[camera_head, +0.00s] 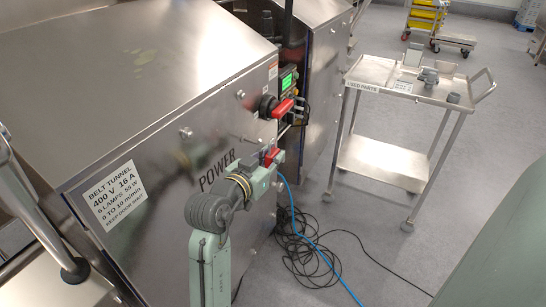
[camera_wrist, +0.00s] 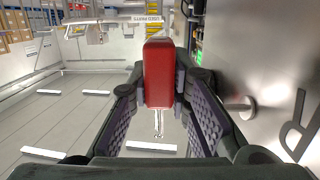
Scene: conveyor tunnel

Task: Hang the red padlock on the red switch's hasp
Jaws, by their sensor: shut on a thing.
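The red padlock (camera_wrist: 159,72) is between the finger pads of my gripper (camera_wrist: 160,100) in the wrist view, its bright shackle (camera_wrist: 159,124) toward the bottom of that view. In the head view the padlock (camera_head: 272,156) shows as a small red block at the end of my arm, in front of the steel panel. The red switch (camera_head: 282,108) has a red handle on a round black base, above the padlock and apart from it. Its hasp is too small to make out clearly. The switch does not show in the wrist view.
The steel belt tunnel cabinet (camera_head: 150,60) carries the switch, a lit green display (camera_head: 288,80) and the word POWER (camera_head: 217,172). A used-parts trolley (camera_head: 385,82) stands at the right. Black and blue cables (camera_head: 305,250) lie on the floor. Open floor lies between.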

